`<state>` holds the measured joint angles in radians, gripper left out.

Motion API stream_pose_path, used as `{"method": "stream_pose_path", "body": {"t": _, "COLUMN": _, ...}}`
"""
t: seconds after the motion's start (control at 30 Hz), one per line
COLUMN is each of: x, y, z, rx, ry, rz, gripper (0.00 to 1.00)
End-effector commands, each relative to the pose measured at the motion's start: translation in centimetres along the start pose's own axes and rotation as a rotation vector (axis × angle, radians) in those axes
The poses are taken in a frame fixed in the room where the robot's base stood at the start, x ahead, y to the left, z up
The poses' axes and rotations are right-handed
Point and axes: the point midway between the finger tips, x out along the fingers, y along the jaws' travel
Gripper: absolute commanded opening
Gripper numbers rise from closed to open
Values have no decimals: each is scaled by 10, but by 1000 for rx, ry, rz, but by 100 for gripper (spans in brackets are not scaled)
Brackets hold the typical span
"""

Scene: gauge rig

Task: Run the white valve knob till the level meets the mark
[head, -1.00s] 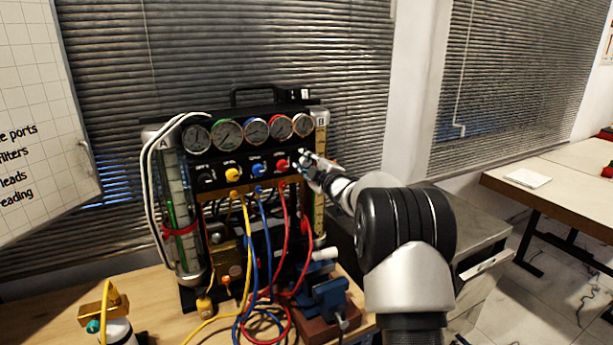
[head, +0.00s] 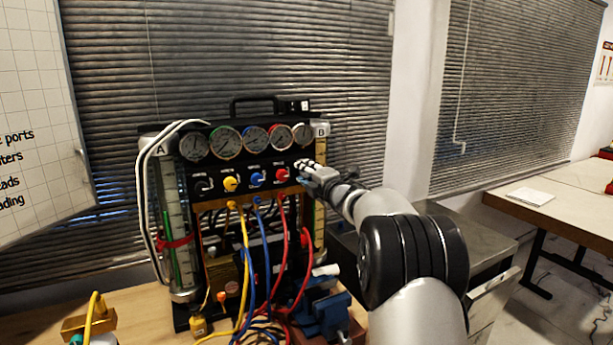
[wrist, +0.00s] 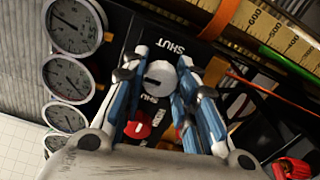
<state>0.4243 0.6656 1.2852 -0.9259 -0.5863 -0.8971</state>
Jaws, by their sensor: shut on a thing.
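The white valve knob (wrist: 160,77) shows between the blue-and-grey fingers of my gripper (wrist: 162,68) in the wrist view, next to a "SHUT" label. My gripper is shut on it. In the head view my gripper (head: 305,172) is at the right end of the knob row and hides most of that knob. Column A (head: 178,215) at the left has a scale, a green strip and a red band (head: 176,243). Column B (head: 320,205) at the right is partly hidden by my arm; its yellow scale (wrist: 238,14) shows in the wrist view. I cannot read a level against a mark.
Several round gauges (head: 255,139) line the panel top. Black, yellow, blue and red knobs (head: 281,175) sit left of my gripper. Coloured hoses hang below the panel, above a blue vise (head: 325,313). A grey cabinet (head: 480,262) stands at the right.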

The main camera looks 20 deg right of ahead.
Motion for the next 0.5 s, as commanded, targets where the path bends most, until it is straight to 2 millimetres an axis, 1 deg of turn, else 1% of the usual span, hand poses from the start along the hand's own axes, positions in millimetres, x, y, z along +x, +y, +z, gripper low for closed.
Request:
{"method": "stream_pose_path", "body": {"t": 0.43, "x": 0, "y": 0, "z": 0, "rx": -10, "ry": 1, "rz": 0, "gripper": 3}}
{"method": "stream_pose_path", "body": {"t": 0.47, "x": 0, "y": 0, "z": 0, "rx": -10, "ry": 1, "rz": 0, "gripper": 27}}
{"method": "stream_pose_path", "body": {"t": 0.5, "x": 0, "y": 0, "z": 0, "rx": -10, "ry": 1, "rz": 0, "gripper": 30}}
